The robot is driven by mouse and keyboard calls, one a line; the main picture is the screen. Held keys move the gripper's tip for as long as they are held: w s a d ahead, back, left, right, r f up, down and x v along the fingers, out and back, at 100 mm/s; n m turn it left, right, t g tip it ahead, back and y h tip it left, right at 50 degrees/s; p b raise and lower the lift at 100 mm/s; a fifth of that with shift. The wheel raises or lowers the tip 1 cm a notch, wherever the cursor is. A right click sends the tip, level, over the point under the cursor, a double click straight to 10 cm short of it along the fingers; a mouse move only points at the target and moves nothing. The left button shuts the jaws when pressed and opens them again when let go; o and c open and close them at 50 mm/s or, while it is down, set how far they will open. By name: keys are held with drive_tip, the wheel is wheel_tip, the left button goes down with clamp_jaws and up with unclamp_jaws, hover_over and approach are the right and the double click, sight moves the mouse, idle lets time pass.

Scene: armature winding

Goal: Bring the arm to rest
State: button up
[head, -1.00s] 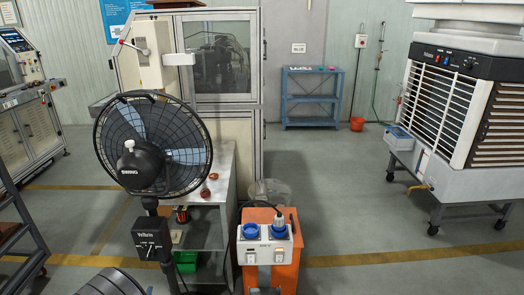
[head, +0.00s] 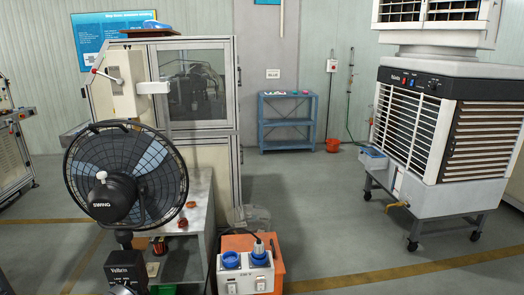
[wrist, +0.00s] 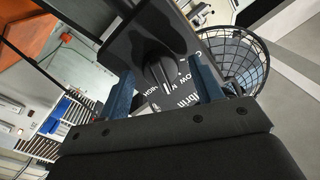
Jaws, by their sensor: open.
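My gripper (wrist: 164,88) shows in the wrist view with its two blue fingers spread apart. Nothing is held between them. The black control box (wrist: 135,45) of the fan is in front of the fingers, and its dark rotary knob (wrist: 164,72) appears between them. Whether a finger touches the knob or box I cannot tell. In the head view the box (head: 124,266) is at the bottom edge, below the fan (head: 125,180).
An orange stand with a white socket box (head: 245,278) is right of the fan. A metal bench (head: 200,195) and a cabinet machine (head: 190,120) are behind it. A large air cooler (head: 440,135) on wheels stands at the right. The floor between is clear.

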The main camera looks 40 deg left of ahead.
drive_tip(key=s+d+n, duration=0.4)
drive_tip(key=s+d, duration=0.2)
drive_tip(key=d, duration=0.1)
drive_tip(key=shift+s+d, duration=0.15)
drive_tip(key=shift+d, duration=0.2)
idle(0.7)
